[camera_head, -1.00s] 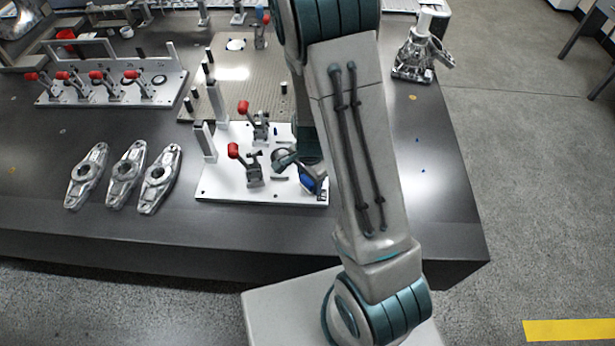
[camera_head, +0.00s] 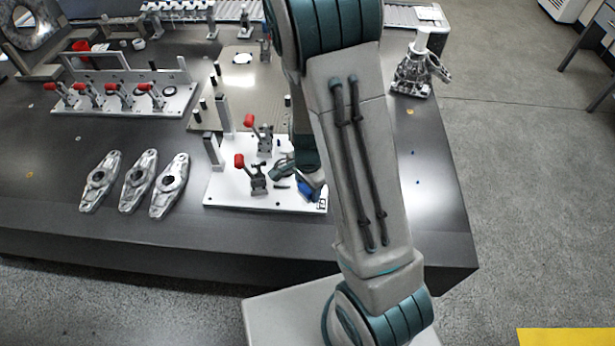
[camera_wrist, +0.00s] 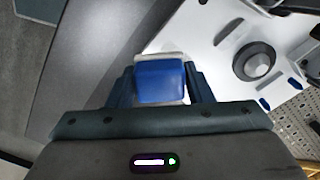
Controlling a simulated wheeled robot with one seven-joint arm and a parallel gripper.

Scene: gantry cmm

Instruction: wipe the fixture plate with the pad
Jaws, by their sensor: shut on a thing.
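The white fixture plate (camera_head: 232,190) lies on the dark table in the head view, with red-handled toggle clamps and posts on it. In the wrist view the plate (camera_wrist: 205,60) spreads at the upper right, with a round dark boss on it. The blue pad (camera_wrist: 160,82), with a pale underside edge, sits between the two fingers of my gripper (camera_wrist: 160,88). The gripper is shut on it. In the head view the pad (camera_head: 306,190) is at the plate's right front corner, partly hidden by my arm. I cannot tell whether it touches the plate.
Red-handled clamps (camera_head: 258,172) stand on the plate close to my gripper. Several metal castings (camera_head: 138,181) lie to the left. A second clamp fixture (camera_head: 120,98) stands at the back left. A metal part (camera_head: 415,72) stands at the back right.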

